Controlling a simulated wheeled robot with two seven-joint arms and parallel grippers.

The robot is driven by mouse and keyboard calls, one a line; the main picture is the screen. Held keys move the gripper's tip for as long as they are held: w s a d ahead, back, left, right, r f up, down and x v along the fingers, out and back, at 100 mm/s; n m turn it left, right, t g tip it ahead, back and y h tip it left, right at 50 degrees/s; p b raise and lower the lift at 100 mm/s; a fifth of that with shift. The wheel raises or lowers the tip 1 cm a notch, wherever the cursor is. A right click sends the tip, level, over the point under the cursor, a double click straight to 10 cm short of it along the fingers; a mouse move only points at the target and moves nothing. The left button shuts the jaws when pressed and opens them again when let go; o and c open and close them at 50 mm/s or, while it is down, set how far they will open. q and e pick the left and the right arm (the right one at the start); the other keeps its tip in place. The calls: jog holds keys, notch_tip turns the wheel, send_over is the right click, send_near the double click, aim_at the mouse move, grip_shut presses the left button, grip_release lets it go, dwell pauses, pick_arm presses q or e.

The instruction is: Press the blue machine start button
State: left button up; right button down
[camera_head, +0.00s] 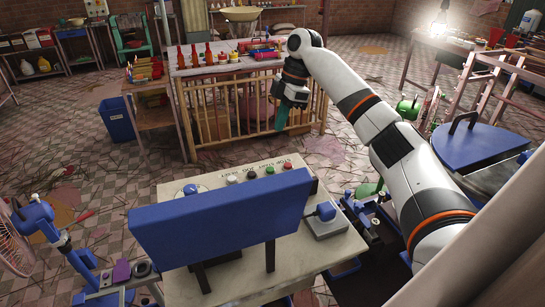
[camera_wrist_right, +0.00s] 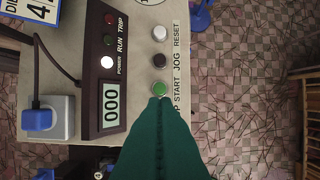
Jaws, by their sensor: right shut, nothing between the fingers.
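The blue machine (camera_head: 225,222) stands low in the head view, with a broad blue plate over a pale top. Its panel carries a row of buttons. The green start button (camera_head: 269,170) lies between a dark jog button (camera_head: 251,175) and a red stop button (camera_head: 287,164). My right gripper (camera_head: 282,118), with green fingers, is shut and empty, apart from the panel and above it in the picture. In the right wrist view the fingertips (camera_wrist_right: 158,103) overlap the lower edge of the green start button (camera_wrist_right: 160,88); the stop button is hidden behind them. My left gripper is out of view.
The white reset button (camera_wrist_right: 159,33) and a display (camera_wrist_right: 111,103) reading 000 sit beside the labels. A blue-knobbed grey box (camera_head: 325,222) is at the panel's right. A wooden table (camera_head: 235,75) with bottles stands behind; a blue bin (camera_head: 117,119) is at left.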

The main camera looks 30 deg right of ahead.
jog(key=p, duration=0.4)
send_near(270, 169)
jog(key=x, duration=0.5)
jog(key=shift+w+a, duration=0.1)
jog(key=shift+a, duration=0.15)
jog(key=shift+f, duration=0.6)
